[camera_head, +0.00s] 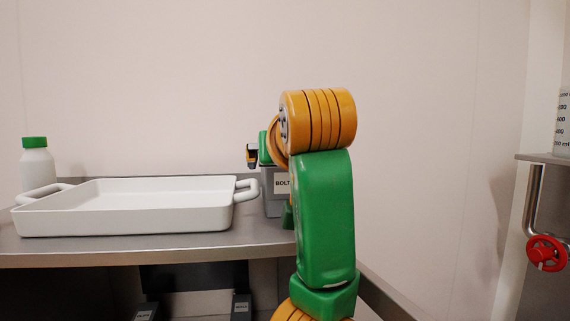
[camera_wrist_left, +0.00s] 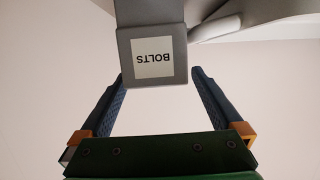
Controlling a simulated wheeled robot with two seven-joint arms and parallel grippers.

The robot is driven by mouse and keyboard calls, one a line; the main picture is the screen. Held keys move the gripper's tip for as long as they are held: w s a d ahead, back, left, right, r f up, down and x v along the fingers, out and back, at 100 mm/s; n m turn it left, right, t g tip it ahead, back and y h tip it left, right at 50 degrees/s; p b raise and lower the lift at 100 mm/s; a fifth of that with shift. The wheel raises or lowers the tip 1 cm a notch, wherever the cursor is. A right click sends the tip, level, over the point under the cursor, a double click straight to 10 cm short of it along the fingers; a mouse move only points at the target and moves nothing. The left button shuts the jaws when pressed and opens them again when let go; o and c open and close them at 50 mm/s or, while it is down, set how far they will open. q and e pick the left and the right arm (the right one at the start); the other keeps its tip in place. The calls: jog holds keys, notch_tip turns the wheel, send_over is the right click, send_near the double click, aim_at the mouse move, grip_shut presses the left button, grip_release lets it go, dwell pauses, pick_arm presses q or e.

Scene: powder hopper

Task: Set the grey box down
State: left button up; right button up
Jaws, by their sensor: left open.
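The grey box (camera_head: 271,199) with a white BOLTS label appears to stand on the steel table just right of the white tray's handle. My left arm covers its right part. In the left wrist view the box (camera_wrist_left: 153,75) is ahead of the fingers, with its label upside down. My left gripper (camera_head: 252,155) is at the box's top in the head view. Its two dark fingers (camera_wrist_left: 158,73) are open, with the tips spread to either side of the box's near end and visible gaps. My right gripper is not in view.
The white tray (camera_head: 125,226) sits close beside the box on the table (camera_head: 150,248). A white bottle with a green cap (camera_head: 37,163) stands at the back left. A red handwheel (camera_head: 545,253) hangs below a shelf at the far right. Dark labelled bins (camera_head: 241,306) are underneath.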

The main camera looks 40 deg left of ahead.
pick_arm(q)
jog(key=b+v, duration=0.1)
jog(key=v, duration=0.8)
jog(key=shift+w, duration=0.15)
jog(key=shift+a+b, duration=0.15)
jog(key=shift+b, duration=0.15)
